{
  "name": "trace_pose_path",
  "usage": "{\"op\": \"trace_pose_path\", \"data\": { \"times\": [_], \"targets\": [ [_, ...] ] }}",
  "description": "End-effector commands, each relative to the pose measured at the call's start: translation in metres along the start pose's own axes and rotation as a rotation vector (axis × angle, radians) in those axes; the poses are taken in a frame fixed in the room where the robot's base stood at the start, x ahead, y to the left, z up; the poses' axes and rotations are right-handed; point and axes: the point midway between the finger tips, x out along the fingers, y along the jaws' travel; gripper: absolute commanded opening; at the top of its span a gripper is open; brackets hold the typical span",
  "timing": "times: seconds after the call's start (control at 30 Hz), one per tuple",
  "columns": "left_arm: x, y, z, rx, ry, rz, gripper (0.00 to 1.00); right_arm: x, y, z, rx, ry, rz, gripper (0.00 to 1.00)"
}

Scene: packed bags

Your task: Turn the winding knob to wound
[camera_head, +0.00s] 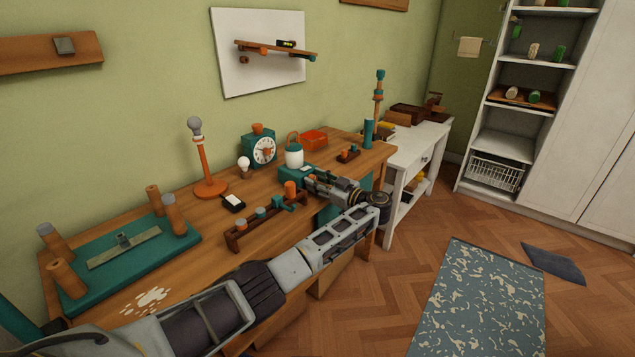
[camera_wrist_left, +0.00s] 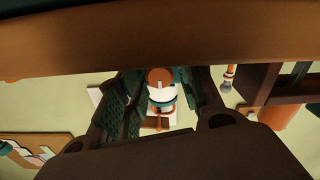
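My left gripper (camera_head: 311,181) reaches in over the front edge of the wooden workbench (camera_head: 120,200), beside a teal box (camera_head: 292,174). In the left wrist view its two dark fingers with teal pads (camera_wrist_left: 158,98) stand apart. An orange round knob-like part (camera_wrist_left: 159,76) shows between them, in front of a white body with a teal band (camera_wrist_left: 162,95). I cannot tell whether the fingers touch it, or for certain that it is the winding knob. An orange cylinder (camera_head: 290,189) stands left of the gripper in the head view. My right gripper is not in view.
A teal clock (camera_head: 263,150), a white jar (camera_head: 294,157) and an orange lamp stand (camera_head: 204,168) are on the bench behind. A wooden rack (camera_head: 248,234) lies near its front edge. A white side table (camera_head: 412,150) stands to the right.

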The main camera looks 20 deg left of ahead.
Motion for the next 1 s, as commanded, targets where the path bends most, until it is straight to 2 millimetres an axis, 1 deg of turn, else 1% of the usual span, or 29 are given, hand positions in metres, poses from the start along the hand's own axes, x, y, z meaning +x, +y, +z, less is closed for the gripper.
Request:
{"op": "trace_pose_path", "data": {
  "times": [0.03, 0.2, 0.23, 0.47, 0.67, 1.0],
  "targets": [
    [-0.0002, 0.0, 0.0, 0.0, 0.0, 0.0, 0.26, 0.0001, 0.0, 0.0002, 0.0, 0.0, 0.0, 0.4],
    [-0.0003, 0.0, 0.0001, 0.0, 0.0, 0.0, 0.04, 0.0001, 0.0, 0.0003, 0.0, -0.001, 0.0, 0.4],
    [-0.0003, 0.0, 0.0001, 0.0, 0.0, 0.0, 0.01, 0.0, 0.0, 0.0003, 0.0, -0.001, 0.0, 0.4],
    [-0.0004, 0.0, 0.0001, 0.011, 0.0, 0.0, 0.01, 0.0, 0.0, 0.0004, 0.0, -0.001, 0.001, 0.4],
    [-0.0005, 0.0003, -0.0002, 0.058, 0.0, 0.0, 0.01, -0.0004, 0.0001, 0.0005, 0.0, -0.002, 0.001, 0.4],
    [-0.0006, 0.0007, -0.0007, 0.238, 0.0, 0.0, 0.01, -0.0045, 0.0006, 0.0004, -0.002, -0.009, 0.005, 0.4]
  ]
}}
